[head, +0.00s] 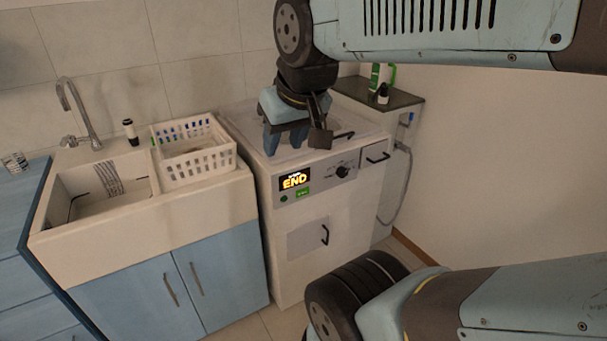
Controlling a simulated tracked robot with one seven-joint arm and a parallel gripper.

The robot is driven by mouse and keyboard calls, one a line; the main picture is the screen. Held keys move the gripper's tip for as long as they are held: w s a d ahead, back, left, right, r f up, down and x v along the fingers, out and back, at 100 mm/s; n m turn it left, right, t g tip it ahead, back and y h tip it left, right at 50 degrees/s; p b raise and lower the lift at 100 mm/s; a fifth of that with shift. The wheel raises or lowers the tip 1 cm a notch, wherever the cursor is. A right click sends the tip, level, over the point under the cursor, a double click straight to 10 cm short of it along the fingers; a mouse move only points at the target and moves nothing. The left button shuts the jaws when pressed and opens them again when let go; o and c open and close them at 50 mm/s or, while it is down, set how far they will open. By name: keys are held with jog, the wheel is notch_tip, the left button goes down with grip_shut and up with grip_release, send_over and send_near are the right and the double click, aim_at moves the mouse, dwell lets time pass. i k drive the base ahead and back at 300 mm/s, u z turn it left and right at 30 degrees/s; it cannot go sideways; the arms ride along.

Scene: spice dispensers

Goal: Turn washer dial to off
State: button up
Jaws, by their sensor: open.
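The white washer (291,265) stands in the middle of the head view. Its front panel has a lit display (294,180) reading "END" and a round black dial (343,171) to the right of it. The dial's pointer setting is too small to read. My gripper (287,140) is open, points down, and hangs over the washer's top, left of and above the dial. It is apart from the dial, and nothing shows between its fingers. It hides part of the washer's top.
A sink (100,195) with a faucet and a white basket (195,160) stand left of the washer, over blue cabinets (140,303). A dark shelf (398,99) with bottles is at the back right. A hose (396,195) hangs at the right wall.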

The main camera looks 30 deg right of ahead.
aim_at(341, 172)
jog(key=u, duration=0.05)
jog(key=k, duration=1.5)
jog(key=z, duration=0.75)
jog(key=i, duration=1)
jog(key=u, duration=0.1)
